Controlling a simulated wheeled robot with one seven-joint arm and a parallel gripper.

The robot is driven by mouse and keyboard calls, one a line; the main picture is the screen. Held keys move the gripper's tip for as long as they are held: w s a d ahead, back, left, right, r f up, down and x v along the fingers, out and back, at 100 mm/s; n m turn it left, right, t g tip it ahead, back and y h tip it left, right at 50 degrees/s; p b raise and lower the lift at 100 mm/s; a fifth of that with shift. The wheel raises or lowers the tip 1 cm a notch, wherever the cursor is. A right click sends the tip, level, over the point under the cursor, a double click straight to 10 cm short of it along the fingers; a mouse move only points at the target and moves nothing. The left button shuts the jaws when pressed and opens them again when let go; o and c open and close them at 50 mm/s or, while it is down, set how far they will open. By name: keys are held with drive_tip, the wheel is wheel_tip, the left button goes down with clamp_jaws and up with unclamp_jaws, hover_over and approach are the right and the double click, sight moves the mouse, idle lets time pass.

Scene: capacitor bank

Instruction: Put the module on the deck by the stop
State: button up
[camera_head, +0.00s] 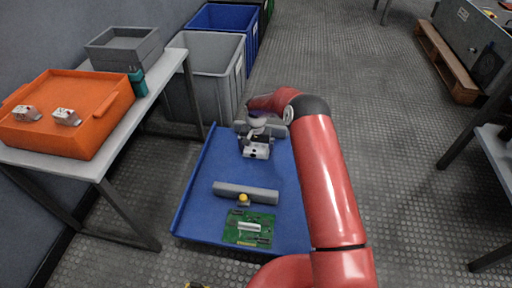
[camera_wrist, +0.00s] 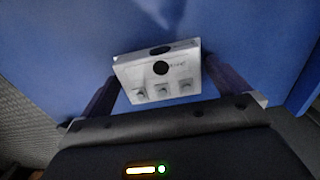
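The module (camera_head: 256,151) is a small white-grey block with dark round marks and several small terminals on its face. It is at the far part of the blue deck (camera_head: 200,205), low over or on the surface; I cannot tell which. My gripper (camera_head: 257,138) is above it, pointing down. In the wrist view the module (camera_wrist: 160,75) sits between my two fingers, which close against its left and right sides. A grey bar (camera_head: 276,130) lies just behind the module, partly hidden by my gripper. A second grey bar (camera_head: 232,190) with a yellow knob (camera_head: 243,199) lies nearer.
A green circuit board (camera_head: 240,236) lies on the deck's near part. An orange bin (camera_head: 62,130) on the left table holds two similar modules (camera_head: 66,117). A grey bin (camera_head: 124,42) and a teal bottle (camera_head: 138,82) stand there too. Deck between the bars is clear.

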wheel_tip(320, 180, up, 12)
drive_tip(key=p, duration=0.2)
drive_tip(key=shift+r, duration=0.25)
wheel_tip(320, 180, up, 14)
drive_tip(key=n+t, duration=0.1)
hover_over(256, 148)
drive_tip(key=s+d, duration=0.4)
drive_tip(key=s, duration=0.1)
drive_tip(key=s+d+r+t, duration=0.2)
drive_tip(key=s+d+r, duration=0.2)
drive_tip(key=s+r, duration=0.65)
drive_tip(key=s+d+r+t, duration=0.1)
drive_tip(key=s+d, duration=0.2)
drive_tip(key=s, duration=0.9)
drive_tip(key=s+d+r+n+t, duration=0.1)
drive_tip(key=s+d+r, duration=0.1)
drive_tip(key=s, duration=1.1)
drive_tip(key=shift+s+d+r+t, duration=0.2)
drive_tip(key=shift+s+d+t, duration=0.1)
drive_tip(key=shift+d, duration=0.35)
